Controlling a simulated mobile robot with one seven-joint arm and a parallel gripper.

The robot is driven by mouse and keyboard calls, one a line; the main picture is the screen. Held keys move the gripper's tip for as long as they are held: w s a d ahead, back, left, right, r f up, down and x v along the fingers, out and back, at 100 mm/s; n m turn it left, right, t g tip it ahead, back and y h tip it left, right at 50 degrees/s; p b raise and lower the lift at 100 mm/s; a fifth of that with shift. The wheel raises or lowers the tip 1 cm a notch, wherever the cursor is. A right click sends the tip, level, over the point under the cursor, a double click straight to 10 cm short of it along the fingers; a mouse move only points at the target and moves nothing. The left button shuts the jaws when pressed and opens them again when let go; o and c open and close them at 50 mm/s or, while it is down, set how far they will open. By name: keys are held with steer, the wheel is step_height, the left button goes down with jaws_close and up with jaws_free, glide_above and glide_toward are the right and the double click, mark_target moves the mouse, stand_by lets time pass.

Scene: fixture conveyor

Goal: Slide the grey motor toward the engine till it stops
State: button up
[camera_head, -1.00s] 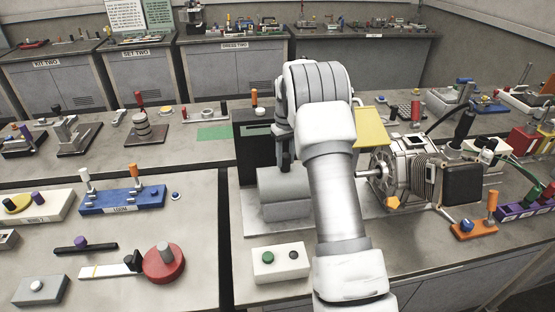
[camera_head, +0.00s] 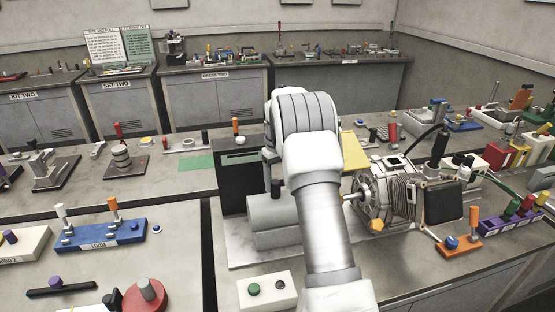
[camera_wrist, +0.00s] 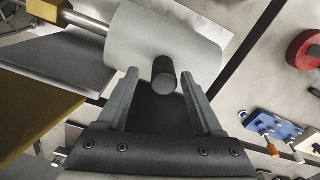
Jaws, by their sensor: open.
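The grey motor (camera_head: 270,216), a fat cylinder on a grey block, sits on a pale plate left of the engine (camera_head: 400,195). A gap, partly hidden by my arm, lies between them. The wrist view shows the motor's rounded body (camera_wrist: 190,38), with a dark upright knob (camera_wrist: 163,76) on it and a metal shaft (camera_wrist: 88,23) at its end. My gripper (camera_wrist: 160,80) is open, with one finger on each side of the knob. I cannot tell whether either finger touches it. In the head view my gripper (camera_head: 274,186) is over the motor, mostly hidden by my arm.
A dark box (camera_head: 236,172) stands behind the motor, and a yellow panel (camera_head: 354,151) behind my arm. A white button box (camera_head: 267,290) is in front. A blue fixture (camera_head: 100,235) lies left across a bench gap. An orange block (camera_head: 460,246) stands front right.

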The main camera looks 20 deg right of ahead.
step_height(320, 180, up, 16)
steer(key=shift+r, duration=0.2)
stand_by(0.5)
